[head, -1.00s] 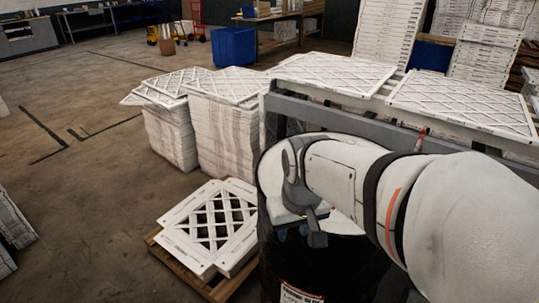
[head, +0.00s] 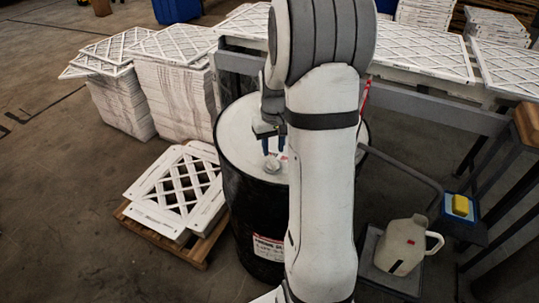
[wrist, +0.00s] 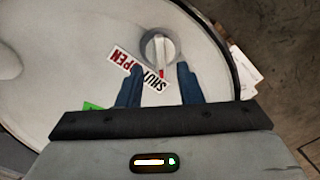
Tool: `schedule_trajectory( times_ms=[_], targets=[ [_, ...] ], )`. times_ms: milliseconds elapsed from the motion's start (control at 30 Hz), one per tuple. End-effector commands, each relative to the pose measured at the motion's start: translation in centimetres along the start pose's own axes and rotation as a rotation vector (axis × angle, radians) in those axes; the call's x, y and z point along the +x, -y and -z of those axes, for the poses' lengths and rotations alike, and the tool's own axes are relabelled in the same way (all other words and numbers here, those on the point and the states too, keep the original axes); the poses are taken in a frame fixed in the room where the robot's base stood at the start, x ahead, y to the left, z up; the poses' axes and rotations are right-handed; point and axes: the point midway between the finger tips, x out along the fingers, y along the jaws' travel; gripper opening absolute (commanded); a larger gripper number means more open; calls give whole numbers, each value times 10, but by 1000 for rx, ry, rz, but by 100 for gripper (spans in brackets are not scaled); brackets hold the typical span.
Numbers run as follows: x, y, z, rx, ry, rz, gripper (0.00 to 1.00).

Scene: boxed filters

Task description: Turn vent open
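The vent is a round grey knob (wrist: 158,45) with a pale raised bar and a red tip, on the white lid (wrist: 75,40) of a black drum (head: 250,215). The red tip points toward my gripper, beside the black "SHUT" lettering. The red "OPEN" lettering (wrist: 122,58) is to the left. My gripper (wrist: 160,67) has its two blue fingers apart and nothing between them, just short of the knob in the wrist view. In the head view my gripper (head: 273,150) is over the lid, and the knob (head: 272,164) shows just below the fingertips. Contact cannot be told.
A pallet with lattice filter frames (head: 180,190) is left of the drum. Stacked filters (head: 170,95) stand behind. A grey rack (head: 430,100) runs behind to the right. A white jug (head: 402,247) and a yellow sponge (head: 460,205) are at the right.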

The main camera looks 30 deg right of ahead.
Motion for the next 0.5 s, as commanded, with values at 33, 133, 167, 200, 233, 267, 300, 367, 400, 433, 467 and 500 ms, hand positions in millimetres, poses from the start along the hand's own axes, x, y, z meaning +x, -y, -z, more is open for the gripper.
schedule_trajectory(
  times_ms=[33, 133, 167, 200, 233, 267, 300, 367, 400, 433, 467, 500],
  targets=[
    [9, 0, -1, 0, 4, 1, 33],
    [23, 0, -1, 1, 3, 1, 33],
    [27, 0, -1, 1, 3, 1, 33],
    [31, 0, -1, 1, 2, 1, 33],
    [34, 0, -1, 1, 2, 1, 33],
    [36, 0, -1, 1, 2, 1, 33],
    [38, 0, -1, 1, 1, 0, 33],
    [40, 0, -1, 1, 0, 0, 33],
    [41, 0, -1, 1, 0, 0, 33],
    [42, 0, -1, 1, 0, 0, 33],
    [42, 0, -1, 1, 0, 0, 33],
    [42, 0, -1, 1, -1, 0, 33]
  ],
)
